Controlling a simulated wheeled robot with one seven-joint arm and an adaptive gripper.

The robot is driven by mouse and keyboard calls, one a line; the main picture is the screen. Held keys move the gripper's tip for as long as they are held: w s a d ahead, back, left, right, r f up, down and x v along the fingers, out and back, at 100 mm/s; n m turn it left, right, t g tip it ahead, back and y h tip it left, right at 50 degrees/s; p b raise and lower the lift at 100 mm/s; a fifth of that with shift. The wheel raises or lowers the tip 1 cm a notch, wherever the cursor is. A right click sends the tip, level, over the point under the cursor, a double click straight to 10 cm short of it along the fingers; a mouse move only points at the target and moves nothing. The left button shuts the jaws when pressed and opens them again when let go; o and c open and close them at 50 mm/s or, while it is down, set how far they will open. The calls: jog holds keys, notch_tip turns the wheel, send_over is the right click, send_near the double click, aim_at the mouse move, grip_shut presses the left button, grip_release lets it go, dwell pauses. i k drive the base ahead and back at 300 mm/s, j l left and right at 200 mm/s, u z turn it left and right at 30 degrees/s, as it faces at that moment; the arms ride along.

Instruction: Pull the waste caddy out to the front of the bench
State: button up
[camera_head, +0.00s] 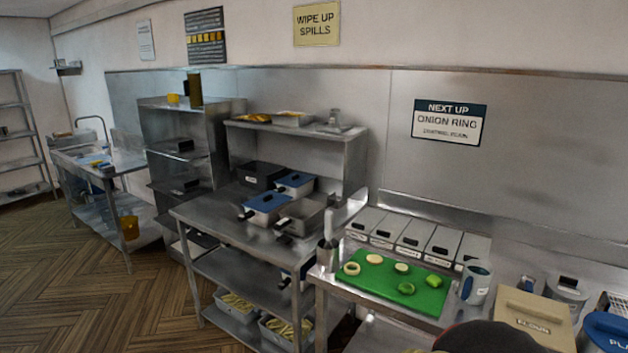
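I cannot pick out with certainty which thing is the waste caddy. A pale open-topped container (476,283) stands at the right end of the green board (345,279) on the steel bench, and I cannot tell whether it is the caddy. A tan-lidded bin marked FLOUR (535,308) and a blue-lidded bin (608,332), its label cut off, stand at the lower right. My gripper is not in view. A dark rounded shape at the bottom edge covers part of the bench front.
Sliced vegetables lie on the green board, with several lidded grey bins (443,244) behind it. A steel table (205,216) with blue-lidded pans stands to the left. A grey lidded tub (567,288) stands behind the FLOUR bin. Wooden floor (80,300) is clear at the lower left.

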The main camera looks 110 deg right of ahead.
aim_at(259, 175)
jog(key=z, duration=3.3)
jog(key=i+j+z, duration=0.3)
jog(key=i+j, duration=0.8)
jog(key=i, duration=0.35)
jog(key=i+j+z, duration=0.35)
jog(key=i+j, duration=0.95)
jog(key=j, duration=0.15)
